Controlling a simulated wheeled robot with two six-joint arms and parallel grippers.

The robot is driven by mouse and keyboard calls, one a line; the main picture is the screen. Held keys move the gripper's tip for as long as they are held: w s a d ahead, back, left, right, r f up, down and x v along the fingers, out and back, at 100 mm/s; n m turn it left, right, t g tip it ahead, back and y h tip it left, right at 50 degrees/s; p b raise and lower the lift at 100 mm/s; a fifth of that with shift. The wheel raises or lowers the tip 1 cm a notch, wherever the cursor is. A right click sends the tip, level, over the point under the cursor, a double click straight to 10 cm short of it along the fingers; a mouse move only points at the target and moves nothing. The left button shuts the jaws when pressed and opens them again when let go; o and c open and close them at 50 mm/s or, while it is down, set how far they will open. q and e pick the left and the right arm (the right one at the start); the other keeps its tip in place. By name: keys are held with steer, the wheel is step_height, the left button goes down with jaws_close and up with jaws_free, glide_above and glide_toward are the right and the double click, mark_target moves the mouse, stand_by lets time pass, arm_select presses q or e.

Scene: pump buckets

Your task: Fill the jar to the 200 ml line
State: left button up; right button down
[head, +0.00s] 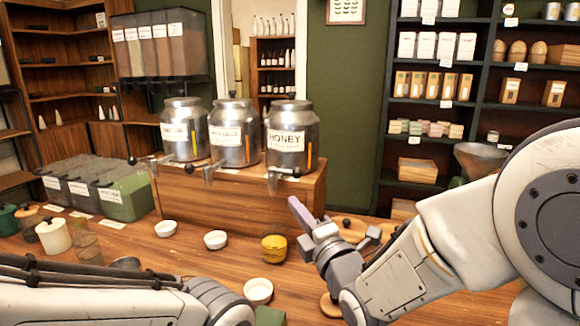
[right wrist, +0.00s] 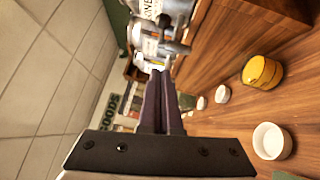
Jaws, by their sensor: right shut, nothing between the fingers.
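A small yellow jar (head: 274,249) stands upright on the counter, in front of the dispenser stand; it also shows in the right wrist view (right wrist: 262,72). I cannot read a fill line on it. Three metal dispensers stand on a wooden box; the nearest, labelled HONEY (head: 289,138), has a spout and tap (head: 277,175) at its front. My right gripper (head: 293,203) is shut and empty, to the right of the honey spout and above and right of the yellow jar. In the right wrist view its fingers (right wrist: 161,78) are together. My left gripper is out of view.
White bowls (head: 258,290) (head: 215,239) (head: 165,228) stand on the counter around the jar. The wooden box (head: 240,200) rises behind them. Bins (head: 122,194) and glass and cream jars (head: 54,236) are at left. A metal scoop pan (head: 482,158) is at right.

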mark_target(280, 172)
steer(key=p+x, duration=0.1)
steer(key=x, duration=0.2)
steer(key=d+p+x, duration=0.1)
steer(key=x, duration=0.2)
steer(key=d+p+x, duration=0.1)
steer(key=x, duration=0.2)
steer(key=shift+w+r, duration=0.15)
steer(key=shift+w, duration=0.2)
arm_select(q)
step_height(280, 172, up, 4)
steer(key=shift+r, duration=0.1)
arm_select(e)
steer(key=shift+w+d, duration=0.15)
steer(key=shift+w, duration=0.25)
